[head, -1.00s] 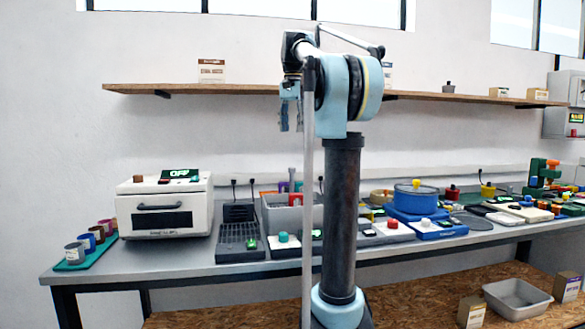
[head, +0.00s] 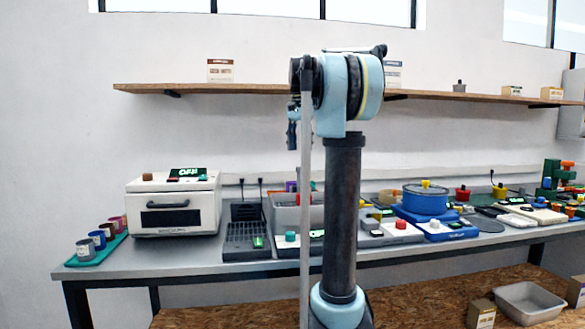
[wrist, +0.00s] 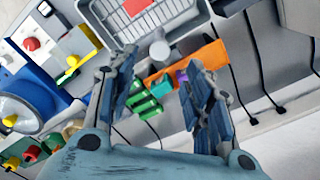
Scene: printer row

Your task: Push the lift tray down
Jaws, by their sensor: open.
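In the wrist view a wire-grid tray (wrist: 178,20) sits in a grey tub, with a red block (wrist: 136,7) on it. I take this to be the lift tray. A pale round post top (wrist: 160,49) stands at the tray's edge. In the head view the grey tub (head: 282,217) is on the bench, partly hidden by my arm; the tray inside cannot be made out. My gripper (head: 292,126) is raised well above the bench. In the wrist view my gripper (wrist: 160,72) has its fingers spread apart, with nothing between them, below the post top in the picture.
A white oven-like machine (head: 172,205) and a black rack (head: 246,238) stand left of the tub. A blue pot (head: 425,199) stands to the right. Orange (wrist: 206,57) and green (wrist: 145,106) pieces show behind my fingers. A shelf (head: 450,97) runs along the wall.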

